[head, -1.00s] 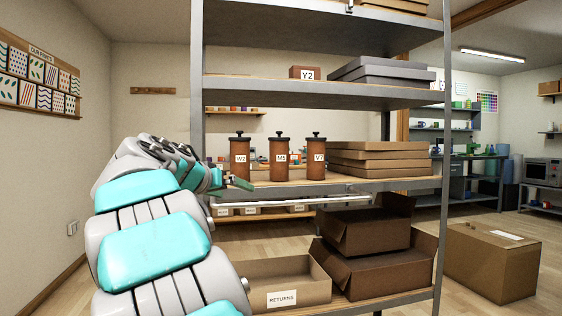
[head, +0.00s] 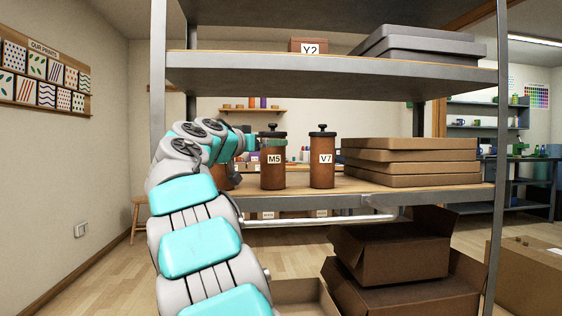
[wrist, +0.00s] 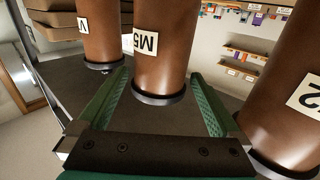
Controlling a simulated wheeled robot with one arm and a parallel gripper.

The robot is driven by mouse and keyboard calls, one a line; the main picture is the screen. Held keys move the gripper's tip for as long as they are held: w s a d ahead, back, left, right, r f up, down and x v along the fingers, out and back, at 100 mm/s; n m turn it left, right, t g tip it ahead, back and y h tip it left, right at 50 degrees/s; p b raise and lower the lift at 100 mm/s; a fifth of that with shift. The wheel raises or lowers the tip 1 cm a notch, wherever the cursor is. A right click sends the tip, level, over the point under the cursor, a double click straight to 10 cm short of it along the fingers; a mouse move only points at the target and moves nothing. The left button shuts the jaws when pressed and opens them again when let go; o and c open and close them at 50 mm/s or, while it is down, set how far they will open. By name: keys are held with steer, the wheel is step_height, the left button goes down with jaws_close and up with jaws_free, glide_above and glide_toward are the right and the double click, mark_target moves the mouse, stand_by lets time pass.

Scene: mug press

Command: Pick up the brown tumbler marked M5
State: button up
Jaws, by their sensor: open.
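The brown tumbler marked M5 (head: 272,170) stands upright on the middle shelf, with a black lid and a white label. In the wrist view, the picture is upside down and the M5 tumbler (wrist: 165,60) stands between my two green fingers. My gripper (head: 268,143) is open at the height of the tumbler's upper part, just below its lid; it also shows in the wrist view (wrist: 158,82). A gap shows on each side of the tumbler. I cannot tell whether a finger touches it.
The V7 tumbler (head: 322,165) stands to the right of M5. The W2 tumbler (wrist: 290,95) stands close on the other side, mostly hidden by my arm in the head view. Flat brown boxes (head: 412,165) lie farther right. The upper shelf (head: 330,75) runs above.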

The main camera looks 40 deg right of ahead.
steer(key=p+x, duration=0.1)
steer(key=x, duration=0.6)
steer(key=shift+p, duration=0.35)
steer(key=c, duration=1.4)
steer(key=shift+r, duration=0.1)
